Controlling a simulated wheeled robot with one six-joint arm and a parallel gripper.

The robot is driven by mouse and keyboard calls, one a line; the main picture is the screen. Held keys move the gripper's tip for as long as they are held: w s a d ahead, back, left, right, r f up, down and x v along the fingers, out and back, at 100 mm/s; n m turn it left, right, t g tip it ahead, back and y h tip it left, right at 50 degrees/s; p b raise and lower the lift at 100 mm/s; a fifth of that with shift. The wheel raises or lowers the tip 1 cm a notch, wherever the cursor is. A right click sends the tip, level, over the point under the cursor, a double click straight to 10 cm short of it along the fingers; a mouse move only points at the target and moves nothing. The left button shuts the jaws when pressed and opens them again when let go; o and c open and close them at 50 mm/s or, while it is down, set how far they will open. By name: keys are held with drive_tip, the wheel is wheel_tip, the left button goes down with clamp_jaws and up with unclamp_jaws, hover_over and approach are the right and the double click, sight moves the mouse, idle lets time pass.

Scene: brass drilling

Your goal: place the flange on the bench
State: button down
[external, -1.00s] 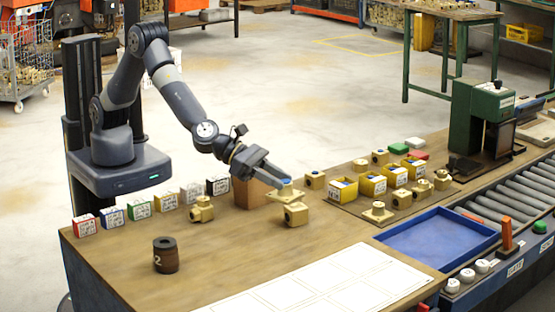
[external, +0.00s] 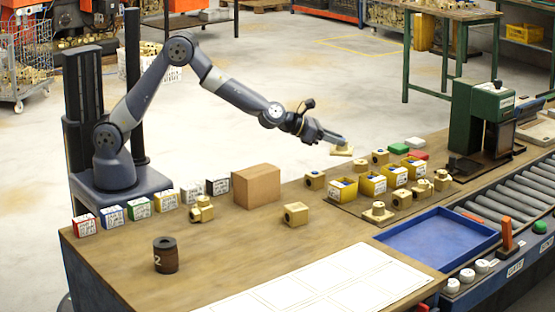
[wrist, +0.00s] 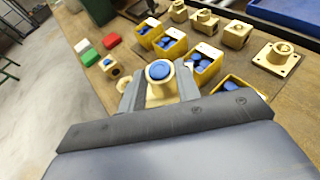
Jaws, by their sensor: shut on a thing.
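My gripper (external: 337,141) is shut on a brass flange (external: 342,151) with a square base plate. In the external view it holds the flange in the air above the far side of the wooden bench (external: 225,262), left of the green block. In the wrist view the flange (wrist: 160,84) sits between the two fingers, with a blue top on its round neck. Its base plate is mostly hidden there. Another brass flange (external: 378,212) stands on the board near the blue tray; the wrist view shows it too (wrist: 278,58).
Yellow bins (external: 343,190) with blue contents stand in a row, with brass fittings around them. A cardboard box (external: 256,186) and a brass block (external: 295,213) stand to the left. A blue tray (external: 437,238) lies at the right. The left front bench is mostly clear.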

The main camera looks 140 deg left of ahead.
drive_tip(key=shift+n+g, duration=0.3)
drive_tip(key=s+a+f, duration=0.1)
drive_tip(key=f, duration=0.1)
drive_tip(key=s+a+f+b, duration=0.1)
drive_tip(key=f, duration=0.1)
drive_tip(key=s+a+f, duration=0.1)
drive_tip(key=s+f, duration=0.1)
drive_tip(key=shift+s+a+b, duration=0.1)
drive_tip(key=shift+a+b, duration=0.05)
drive_tip(key=shift+b, duration=0.2)
drive_tip(key=shift+f, duration=2.3)
drive_tip(key=shift+f, duration=0.15)
drive_tip(key=c, duration=1)
unclamp_jaws()
drive_tip(key=shift+c, duration=0.2)
